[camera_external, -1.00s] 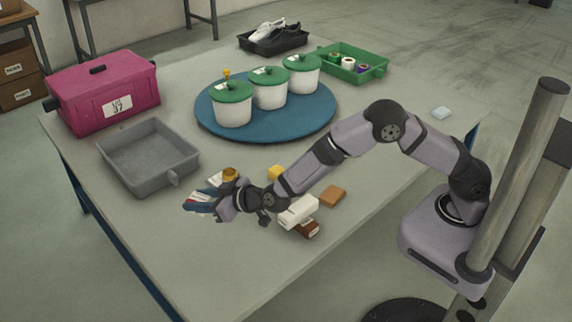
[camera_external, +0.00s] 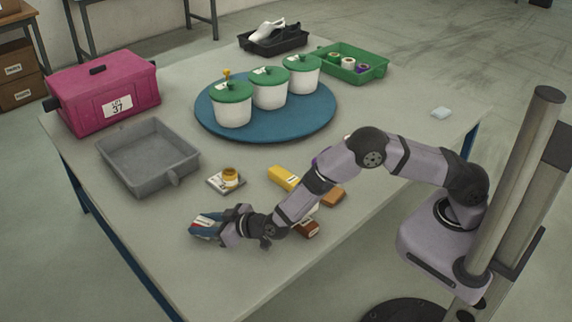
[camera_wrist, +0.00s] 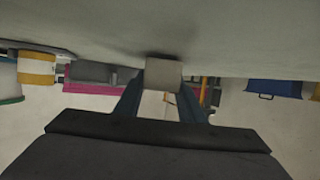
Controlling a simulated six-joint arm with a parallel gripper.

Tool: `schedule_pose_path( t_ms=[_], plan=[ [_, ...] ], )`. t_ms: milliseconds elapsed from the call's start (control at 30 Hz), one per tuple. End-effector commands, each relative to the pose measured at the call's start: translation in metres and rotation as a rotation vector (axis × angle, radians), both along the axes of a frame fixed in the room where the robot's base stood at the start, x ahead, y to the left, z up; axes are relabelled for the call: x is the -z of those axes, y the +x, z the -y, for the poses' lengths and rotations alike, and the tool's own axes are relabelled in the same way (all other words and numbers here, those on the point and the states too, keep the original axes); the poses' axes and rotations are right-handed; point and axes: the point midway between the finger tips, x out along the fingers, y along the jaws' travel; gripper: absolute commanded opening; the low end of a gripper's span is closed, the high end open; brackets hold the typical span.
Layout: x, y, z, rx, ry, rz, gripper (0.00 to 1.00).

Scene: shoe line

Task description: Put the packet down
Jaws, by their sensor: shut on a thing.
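My gripper (camera_external: 207,226) is low over the front left part of the table, in front of the grey tray. It is shut on a small pale packet (camera_wrist: 163,73), which shows between the two dark blue fingers in the wrist view. In the external view, the packet shows only as a pale patch with a bit of red by the fingers. The wrist view is upside down, with the tabletop (camera_wrist: 220,30) along its top. The packet is at or very near that surface; I cannot tell whether it touches.
A yellow-banded roll (camera_external: 230,176) on a white card stands behind my gripper. A yellow box (camera_external: 284,176), brown block (camera_external: 333,197) and dark brown box (camera_external: 306,229) lie by my arm. The grey tray (camera_external: 178,170) is empty. The table's front left is clear.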

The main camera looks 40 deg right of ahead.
Motion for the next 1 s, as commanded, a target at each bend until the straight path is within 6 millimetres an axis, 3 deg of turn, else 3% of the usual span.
schedule_pose_path(
  t_ms=[433, 467, 500, 533, 1000],
  plan=[
    [0.006, 0.0003, -0.0003, 0.0, 0.001, 0.003, 0.11],
    [0.0052, 0.0002, -0.0002, 0.0, 0.001, 0.002, 0.43],
    [0.005, 0.0002, -0.0002, 0.0, 0.001, 0.002, 0.52],
    [0.0051, 0.0001, -0.0002, 0.0, 0.0, 0.001, 0.54],
    [0.0001, -0.0035, 0.0009, -0.001, 0.001, 0.001, 0.54]
  ],
)
